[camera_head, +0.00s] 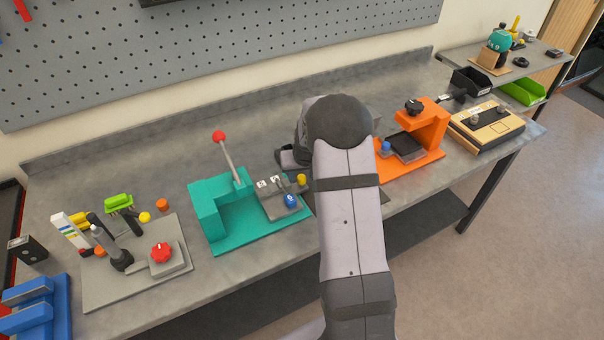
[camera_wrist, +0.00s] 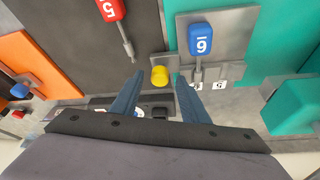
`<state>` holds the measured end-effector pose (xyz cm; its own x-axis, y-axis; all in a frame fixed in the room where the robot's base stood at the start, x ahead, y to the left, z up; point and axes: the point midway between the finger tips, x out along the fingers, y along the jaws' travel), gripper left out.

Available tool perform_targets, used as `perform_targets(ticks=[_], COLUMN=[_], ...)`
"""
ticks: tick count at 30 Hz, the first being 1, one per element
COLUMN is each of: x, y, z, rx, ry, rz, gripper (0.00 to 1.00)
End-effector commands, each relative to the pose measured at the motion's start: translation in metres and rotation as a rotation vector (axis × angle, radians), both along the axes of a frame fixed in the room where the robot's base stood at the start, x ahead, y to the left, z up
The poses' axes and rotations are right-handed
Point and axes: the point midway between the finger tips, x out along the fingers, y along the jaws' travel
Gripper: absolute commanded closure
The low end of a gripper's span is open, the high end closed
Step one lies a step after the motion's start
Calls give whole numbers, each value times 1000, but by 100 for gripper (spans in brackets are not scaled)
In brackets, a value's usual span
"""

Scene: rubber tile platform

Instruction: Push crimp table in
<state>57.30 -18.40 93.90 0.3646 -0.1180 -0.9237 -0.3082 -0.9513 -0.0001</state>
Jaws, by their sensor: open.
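The teal press (camera_head: 215,205) with a red-ball lever stands left of my arm. A grey sliding plate (camera_head: 270,208) sits at its right side on the teal base, bearing a blue tag (camera_head: 291,200). I take this plate to be the crimp table, but no label is readable as such. Contact cannot be told. The arm hides my gripper in the head view.
An orange press (camera_head: 425,130) and a wooden-topped box (camera_head: 487,125) stand to the right. A grey board with a red knob (camera_head: 162,253) lies left. A red tag numbered 5 (camera_wrist: 110,9) hangs over a dark mat in the wrist view. Bare bench lies behind the teal press.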

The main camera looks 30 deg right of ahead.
Motion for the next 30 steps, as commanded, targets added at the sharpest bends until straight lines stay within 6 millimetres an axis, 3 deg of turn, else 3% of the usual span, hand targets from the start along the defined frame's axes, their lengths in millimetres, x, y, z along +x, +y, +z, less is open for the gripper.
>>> perform_targets(ticks=[13, 18, 25, 30], x=[2, 2, 2, 3], y=[-1, -1, 6, 37], z=[-7, -6, -6, -7], rx=[0, 0, -1, 0], ry=[1, 1, 1, 1], rz=[0, 0, 3, 7], gripper=[59, 100, 100, 100])
